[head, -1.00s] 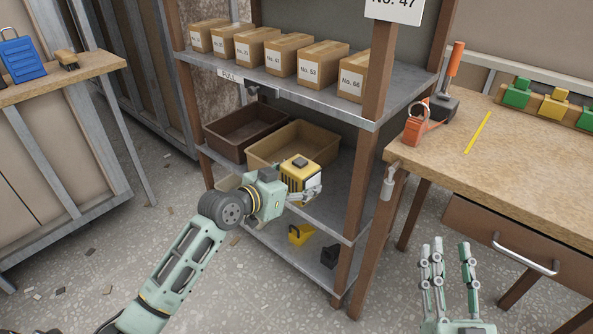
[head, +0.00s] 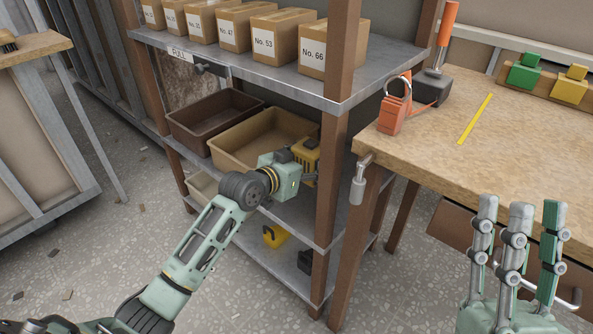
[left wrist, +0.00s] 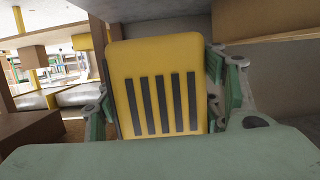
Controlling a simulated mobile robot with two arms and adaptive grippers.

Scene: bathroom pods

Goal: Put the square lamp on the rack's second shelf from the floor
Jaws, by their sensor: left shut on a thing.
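In the left wrist view the lamp (left wrist: 165,85) shows a yellow face with dark vertical slots, between the gripper's fingers. The rack's second shelf (head: 298,214) is grey and carries two bins. The lamp is over the right part of this shelf, beside the tan bin; whether it touches the shelf is hidden by the gripper. My right gripper (head: 520,215) is open and empty in front of the workbench.
A brown bin (head: 190,130) and a tan bin (head: 230,160) fill the shelf's left and middle. The rack's front right post (head: 330,180) stands close to the lamp. The shelf above holds cardboard boxes (head: 265,45). Below lie a yellow item (head: 274,236) and a black item (head: 305,261).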

